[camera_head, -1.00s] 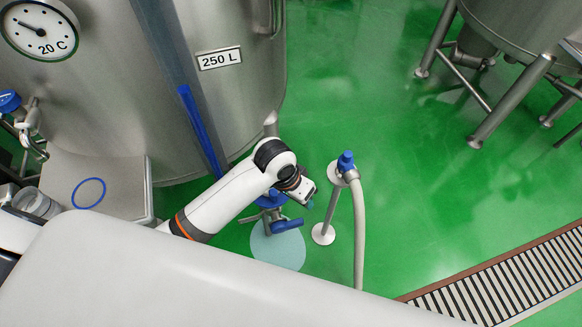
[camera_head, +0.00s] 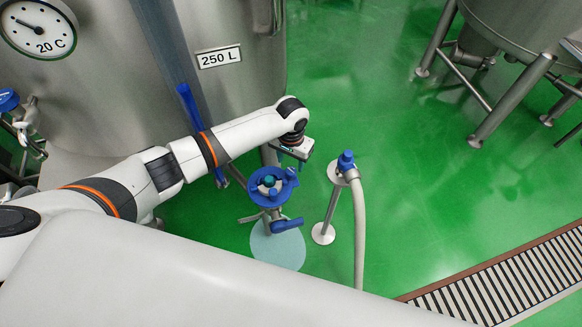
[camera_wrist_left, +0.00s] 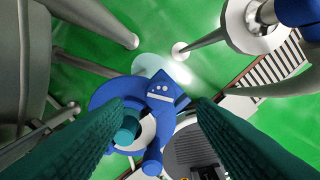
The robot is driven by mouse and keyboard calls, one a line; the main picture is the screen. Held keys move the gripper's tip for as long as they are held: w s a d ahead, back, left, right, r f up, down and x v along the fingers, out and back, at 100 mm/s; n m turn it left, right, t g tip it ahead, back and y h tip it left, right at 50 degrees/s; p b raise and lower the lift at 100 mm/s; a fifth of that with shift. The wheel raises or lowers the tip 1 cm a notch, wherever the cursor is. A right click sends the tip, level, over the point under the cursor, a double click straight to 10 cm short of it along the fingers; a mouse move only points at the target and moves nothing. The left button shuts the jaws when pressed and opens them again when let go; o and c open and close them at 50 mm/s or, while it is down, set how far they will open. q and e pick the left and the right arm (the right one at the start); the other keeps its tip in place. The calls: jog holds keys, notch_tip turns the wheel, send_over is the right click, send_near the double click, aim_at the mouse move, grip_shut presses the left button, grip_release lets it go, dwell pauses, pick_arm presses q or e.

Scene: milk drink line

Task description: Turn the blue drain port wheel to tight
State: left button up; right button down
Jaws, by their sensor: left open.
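The blue drain port wheel (camera_head: 266,187) sits at the end of a pipe at the foot of the 250 L tank, with a pale face and teal centre. It also shows in the left wrist view (camera_wrist_left: 103,94), with a blue marked block on its far side. My left gripper (camera_head: 297,152) is open, just above and to the right of the wheel in the head view. In the left wrist view its two teal fingers (camera_wrist_left: 155,106) stand apart, partly covering the wheel. I cannot tell whether they touch it. My right gripper is not in view.
A blue lever (camera_head: 287,225) hangs below the wheel, over a pale round patch (camera_head: 277,252) on the green floor. A stand with a blue-topped fitting (camera_head: 346,162) and hose (camera_head: 360,230) is close on the right. A floor drain grate (camera_head: 500,284) lies further right.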

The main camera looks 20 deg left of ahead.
aim_at(291, 171)
pick_arm(q)
jog(key=shift+f, duration=2.3)
jog(key=shift+c, duration=0.2)
jog(key=c, duration=0.9)
jog(key=shift+c, duration=0.2)
